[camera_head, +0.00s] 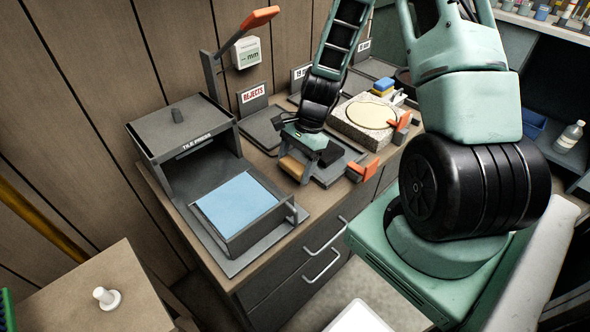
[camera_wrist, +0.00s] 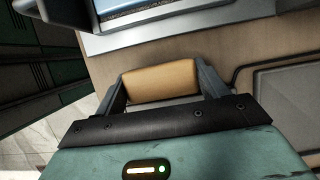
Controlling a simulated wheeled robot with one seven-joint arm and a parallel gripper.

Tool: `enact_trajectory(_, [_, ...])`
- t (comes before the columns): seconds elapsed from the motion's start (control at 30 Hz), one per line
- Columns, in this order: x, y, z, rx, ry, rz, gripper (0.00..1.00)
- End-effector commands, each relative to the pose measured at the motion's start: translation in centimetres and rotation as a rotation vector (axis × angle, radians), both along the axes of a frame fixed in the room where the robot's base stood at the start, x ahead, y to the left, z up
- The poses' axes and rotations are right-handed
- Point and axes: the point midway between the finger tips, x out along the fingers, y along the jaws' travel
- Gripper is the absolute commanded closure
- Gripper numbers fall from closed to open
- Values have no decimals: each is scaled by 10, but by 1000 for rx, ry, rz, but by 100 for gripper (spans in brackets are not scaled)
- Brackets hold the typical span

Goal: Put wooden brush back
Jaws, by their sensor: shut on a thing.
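A tan wooden block, which looks like the wooden brush (camera_head: 291,168), is held between the fingers of my gripper (camera_head: 298,170) over the front part of the counter. In the wrist view the wooden brush (camera_wrist: 160,81) spans the gap between both fingers, lying crosswise. My gripper is shut on it. Any bristles are hidden. In the head view my gripper is right of the open tile press (camera_head: 183,140) and left of an orange-handled tool (camera_head: 361,171).
The tile press holds a blue slab (camera_head: 235,203) in its front tray. A REJECTS sign (camera_head: 252,93) stands behind a dark tray (camera_head: 265,128). A speckled block (camera_head: 368,118) with a round disc is at right. Drawers (camera_head: 305,250) are below the wooden counter.

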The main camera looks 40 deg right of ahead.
Motion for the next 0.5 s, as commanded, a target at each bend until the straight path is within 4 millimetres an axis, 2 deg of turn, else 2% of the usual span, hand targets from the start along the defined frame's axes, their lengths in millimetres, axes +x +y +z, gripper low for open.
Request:
enact_trajectory(0.03, [0, 0, -8, 2, 3, -1, 49])
enact_trajectory(0.13, [0, 0, -18, 1, 1, -1, 49])
enact_trajectory(0.5, [0, 0, -22, -1, -1, -1, 49])
